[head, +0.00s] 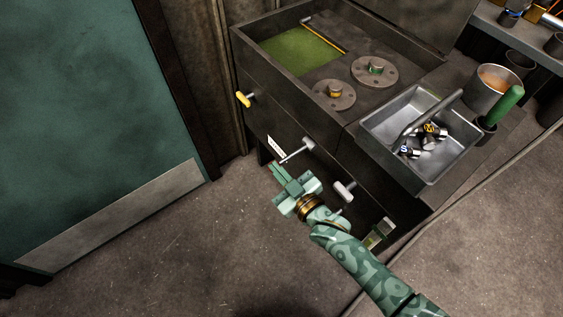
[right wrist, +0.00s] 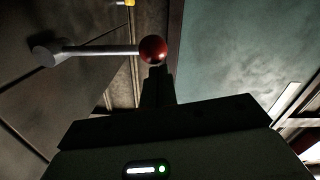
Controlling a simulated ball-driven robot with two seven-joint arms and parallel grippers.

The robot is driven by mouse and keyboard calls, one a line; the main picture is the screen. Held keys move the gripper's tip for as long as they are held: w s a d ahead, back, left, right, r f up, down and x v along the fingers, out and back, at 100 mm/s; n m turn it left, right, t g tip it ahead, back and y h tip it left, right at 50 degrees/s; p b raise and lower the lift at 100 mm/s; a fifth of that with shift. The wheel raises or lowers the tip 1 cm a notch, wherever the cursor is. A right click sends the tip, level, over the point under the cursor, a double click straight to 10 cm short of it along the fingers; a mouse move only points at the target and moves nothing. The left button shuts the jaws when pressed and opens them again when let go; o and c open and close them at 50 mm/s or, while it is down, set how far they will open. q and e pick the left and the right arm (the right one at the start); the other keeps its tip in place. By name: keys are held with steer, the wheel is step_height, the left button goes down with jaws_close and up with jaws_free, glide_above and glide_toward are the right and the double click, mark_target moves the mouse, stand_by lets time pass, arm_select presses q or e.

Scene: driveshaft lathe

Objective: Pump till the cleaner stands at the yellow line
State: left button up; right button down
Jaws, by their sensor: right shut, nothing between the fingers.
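A metal lever (head: 297,151) sticks out from the front of the dark cabinet. In the right wrist view its rod (right wrist: 100,50) ends in a red ball knob (right wrist: 153,49). My right gripper (head: 280,175) is shut and empty, its fingertips close to the lever's free end. In the right wrist view the shut fingers (right wrist: 157,85) lie just below the knob in the picture; I cannot tell whether they touch it. A small box with a greenish window (head: 376,238) sits low on the cabinet; its level and any yellow line are too small to read. My left gripper is not in view.
The open cabinet top (head: 385,100) has a green patch (head: 300,50), a yellow strip (head: 325,36) and two round flanges. A yellow handle (head: 244,99) and a grey T-handle (head: 344,191) project from the front. A metal tray (head: 375,130) holds parts. The floor at left is clear.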

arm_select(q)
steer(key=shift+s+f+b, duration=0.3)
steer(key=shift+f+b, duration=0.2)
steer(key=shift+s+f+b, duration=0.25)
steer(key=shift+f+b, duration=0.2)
arm_select(e)
steer(key=shift+s+f+n, duration=0.1)
steer(key=shift+f+n, duration=1.4)
steer(key=shift+f, duration=0.5)
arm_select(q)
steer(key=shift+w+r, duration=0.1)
arm_select(e)
steer(key=shift+r, duration=0.1)
